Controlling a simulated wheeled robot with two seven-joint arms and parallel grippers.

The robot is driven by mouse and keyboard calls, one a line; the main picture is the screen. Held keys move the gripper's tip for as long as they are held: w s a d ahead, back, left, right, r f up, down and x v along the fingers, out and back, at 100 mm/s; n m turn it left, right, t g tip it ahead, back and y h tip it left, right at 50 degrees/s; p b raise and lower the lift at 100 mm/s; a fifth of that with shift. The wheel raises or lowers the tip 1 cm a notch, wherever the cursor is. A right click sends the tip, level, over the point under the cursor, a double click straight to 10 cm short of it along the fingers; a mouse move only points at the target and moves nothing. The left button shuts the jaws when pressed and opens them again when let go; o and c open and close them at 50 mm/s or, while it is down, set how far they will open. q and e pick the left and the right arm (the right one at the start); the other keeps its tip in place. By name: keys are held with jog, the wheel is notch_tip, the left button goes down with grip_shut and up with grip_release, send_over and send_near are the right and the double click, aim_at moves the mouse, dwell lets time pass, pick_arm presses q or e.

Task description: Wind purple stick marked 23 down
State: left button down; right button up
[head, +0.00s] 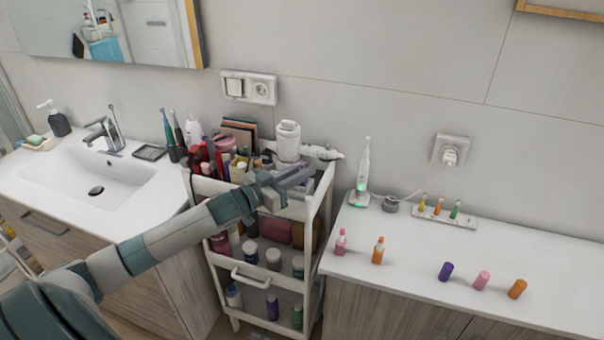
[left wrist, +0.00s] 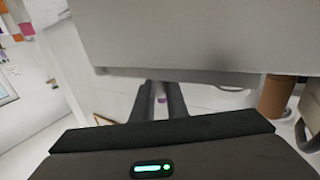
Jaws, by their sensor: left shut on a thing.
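My left gripper (head: 300,174) is over the top tray of the white cart, its fingers pointing right. In the left wrist view its two dark fingers (left wrist: 160,97) close around a small pinkish-purple thing (left wrist: 161,99), which looks like the purple stick. Most of it is hidden between the fingers, and no number can be read. A bit of purple (head: 304,164) also shows at the fingertips in the head view. A purple cap (head: 446,271) stands on the right counter. My right gripper is not in view.
A pink stick (head: 341,241) and an orange stick (head: 378,250) stand on the right counter. A pink cap (head: 482,280) and an orange cap (head: 517,289) stand beside the purple one. A small holder (head: 460,221) carries colored sticks. The cart's top (head: 286,208) is crowded; a white device (head: 288,140) stands behind the gripper.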

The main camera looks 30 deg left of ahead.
pick_arm(q)
jog(key=shift+m+g+h+b, duration=0.35)
jog(key=shift+m+h, duration=0.25)
jog(key=shift+h, duration=0.6)
jog(key=c, duration=1.7)
grip_release()
jog(key=shift+c, duration=0.2)
jog(key=shift+s, duration=0.1)
